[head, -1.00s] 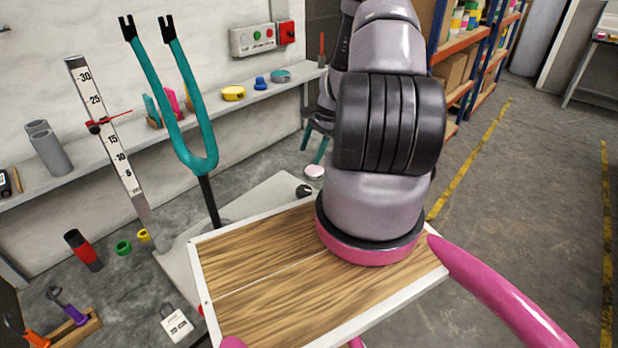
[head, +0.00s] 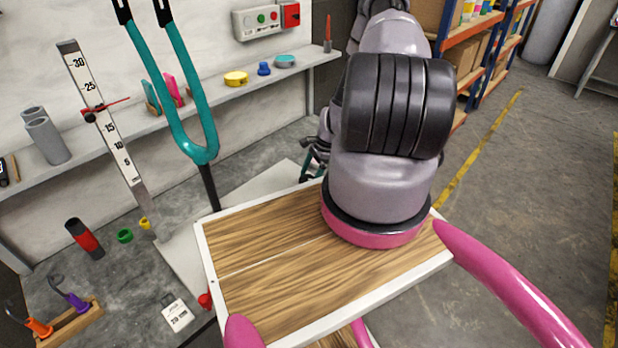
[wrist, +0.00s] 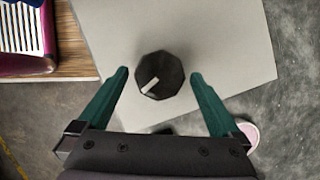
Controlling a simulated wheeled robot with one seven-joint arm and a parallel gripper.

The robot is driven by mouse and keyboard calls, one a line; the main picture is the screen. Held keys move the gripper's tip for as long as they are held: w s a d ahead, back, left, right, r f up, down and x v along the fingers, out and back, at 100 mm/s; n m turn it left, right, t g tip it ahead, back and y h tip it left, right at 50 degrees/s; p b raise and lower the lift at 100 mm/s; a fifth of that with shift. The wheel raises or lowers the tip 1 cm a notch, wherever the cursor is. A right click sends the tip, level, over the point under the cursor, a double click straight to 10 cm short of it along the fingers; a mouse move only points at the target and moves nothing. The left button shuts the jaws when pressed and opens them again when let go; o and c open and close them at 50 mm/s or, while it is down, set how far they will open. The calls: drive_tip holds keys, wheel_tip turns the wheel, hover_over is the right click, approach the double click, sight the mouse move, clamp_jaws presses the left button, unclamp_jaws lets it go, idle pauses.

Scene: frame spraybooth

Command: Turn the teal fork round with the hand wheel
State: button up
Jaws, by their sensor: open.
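The teal fork (head: 200,152) stands upright on a black post at the left in the head view, its two black-tipped prongs pointing up. The hand wheel (wrist: 152,84) is a dark, many-sided knob with a pale bar mark, over a light grey base plate (wrist: 225,60). My gripper (wrist: 159,73) is open in the wrist view, one teal finger on each side of the wheel, with visible gaps. I cannot tell how far the fingertips are above it. In the head view the wheel is hidden by my arm and gripper.
A wall shelf (head: 110,130) runs behind the fork, and a scale stand (head: 105,125) with a red pointer is left of it. Open floor (head: 530,190) is at the right.

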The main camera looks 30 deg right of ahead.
drive_tip(key=shift+a+f, duration=0.15)
drive_tip(key=shift+f, duration=0.1)
drive_tip(key=c, duration=1.3)
drive_tip(key=shift+o, duration=0.2)
drive_tip(key=shift+n, duration=0.3)
drive_tip(key=n+g, duration=0.1)
drive_tip(key=n, duration=0.3)
drive_tip(key=n+g, duration=0.1)
drive_tip(key=n, duration=0.1)
drive_tip(key=shift+w+g+h, duration=0.25)
drive_tip(key=shift+g+h, duration=0.05)
drive_tip(key=shift+h, duration=0.1)
drive_tip(key=n+g+h, duration=0.1)
drive_tip(key=n, duration=0.6)
drive_tip(key=shift+w+a+g+h, duration=0.1)
drive_tip(key=shift+g+h, duration=0.3)
